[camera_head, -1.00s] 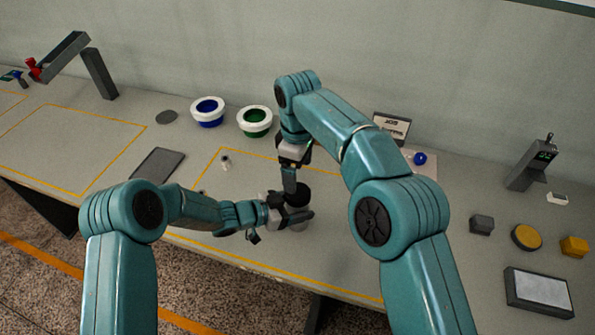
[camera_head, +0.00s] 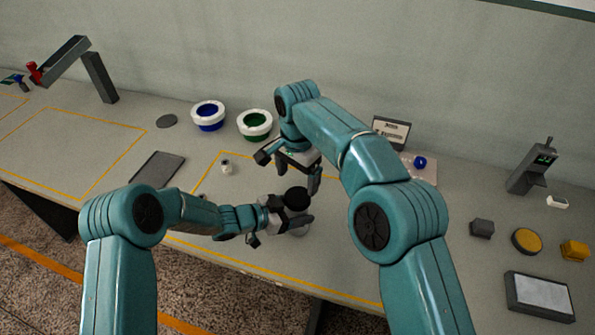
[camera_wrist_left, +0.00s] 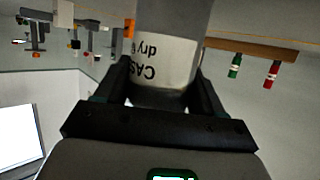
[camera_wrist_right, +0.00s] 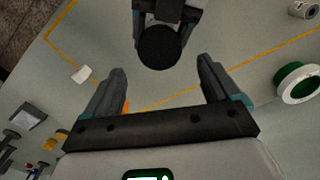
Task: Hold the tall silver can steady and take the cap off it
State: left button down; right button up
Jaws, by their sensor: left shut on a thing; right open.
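The silver can (camera_wrist_left: 175,55) with a white label stands between the fingers of my left gripper (camera_wrist_left: 160,95) in the left wrist view. In the head view my left gripper (camera_head: 297,221) is shut on it, and little of the can (camera_head: 300,231) shows. The round black cap (camera_head: 297,197) is on top of the can, and it also shows in the right wrist view (camera_wrist_right: 160,47). My right gripper (camera_head: 288,171) is open and empty, above and behind the cap. Its spread fingers (camera_wrist_right: 160,90) are apart from the cap. I cannot tell whether the cap is loose.
A blue-lined bowl (camera_head: 208,115) and a green-lined bowl (camera_head: 255,124) stand at the back. A small white can (camera_head: 227,167) stands left of my right gripper. A dark flat tray (camera_head: 158,169) lies further left.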

aim_at(297, 196)
notch_tip(297, 196, down, 7)
dwell(0.3)
jog(key=c, duration=1.1)
jog(key=n, duration=0.3)
jog(key=shift+n, duration=0.3)
jog(key=o, duration=1.2)
jog(key=shift+c, duration=0.2)
jog(key=shift+r, duration=0.1)
